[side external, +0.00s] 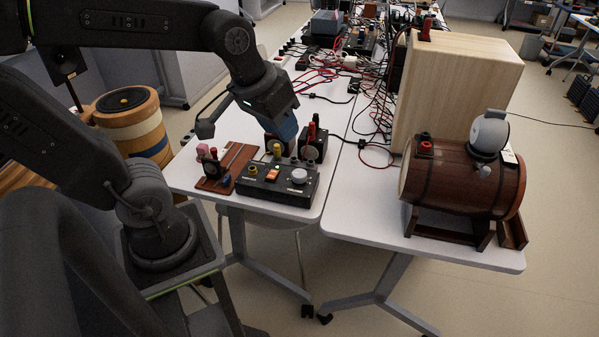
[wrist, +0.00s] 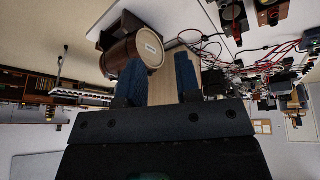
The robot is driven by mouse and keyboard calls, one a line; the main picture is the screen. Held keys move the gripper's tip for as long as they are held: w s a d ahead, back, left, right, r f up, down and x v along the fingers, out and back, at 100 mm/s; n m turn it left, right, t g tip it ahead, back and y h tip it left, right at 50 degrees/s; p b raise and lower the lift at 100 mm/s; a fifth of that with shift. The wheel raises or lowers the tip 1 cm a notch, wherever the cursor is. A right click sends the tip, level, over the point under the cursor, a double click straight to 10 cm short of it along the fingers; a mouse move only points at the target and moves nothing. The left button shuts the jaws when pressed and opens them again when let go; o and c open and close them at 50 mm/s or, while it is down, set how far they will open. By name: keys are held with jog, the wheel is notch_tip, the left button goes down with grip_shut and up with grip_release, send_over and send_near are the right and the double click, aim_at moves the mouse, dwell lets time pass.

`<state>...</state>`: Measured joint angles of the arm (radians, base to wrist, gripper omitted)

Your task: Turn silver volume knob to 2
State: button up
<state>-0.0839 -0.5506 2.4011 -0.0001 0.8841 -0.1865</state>
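A silver-white round knob (side external: 299,176) sits on the right part of the top of a black control box (side external: 272,192) at the front of the white table in the side view. The number on its scale is too small to read. My gripper (side external: 284,134) hangs just behind and above the box, with its blue fingers angled down, apart from the knob as far as I can see. In the wrist view my gripper (wrist: 160,72) has its two blue fingers spread with nothing between them. The knob and box are not visible in the wrist view.
A small black box with a red plug (side external: 313,142) stands behind the control box. A wooden board with small parts (side external: 228,168) lies left. A barrel speaker (side external: 458,182) and a tall wooden box (side external: 455,92) stand right. Cables (side external: 375,120) crowd the back.

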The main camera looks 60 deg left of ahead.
aim_at(300, 173)
jog(key=o, duration=0.6)
jog(key=w+a+f+n+g, duration=0.1)
jog(key=w+a+f+n, duration=0.1)
jog(key=w, duration=0.1)
jog(key=w+a+f+n, duration=0.2)
jog(key=w+a+n, duration=0.1)
jog(key=w+a+f+n+g, duration=0.1)
jog(key=w+a+f+n, duration=0.1)
jog(key=w+a, duration=0.1)
jog(key=shift+w+a+n+g, duration=0.15)
jog(key=shift+w+n+g, duration=0.15)
jog(key=shift+n, duration=0.1)
jog(key=shift+o, duration=0.5)
jog(key=w+a+f+n+g, duration=0.2)
jog(key=w+a+f+n, duration=0.2)
jog(key=a+f+n, duration=0.2)
notch_tip(300, 173, down, 3)
jog(key=a, duration=0.2)
jog(key=shift+a+f+n, duration=0.2)
jog(key=shift+a+n, duration=0.1)
jog(key=shift+a, duration=0.05)
notch_tip(300, 173, down, 14)
jog(key=shift+a+f, duration=0.15)
jog(key=c, duration=0.9)
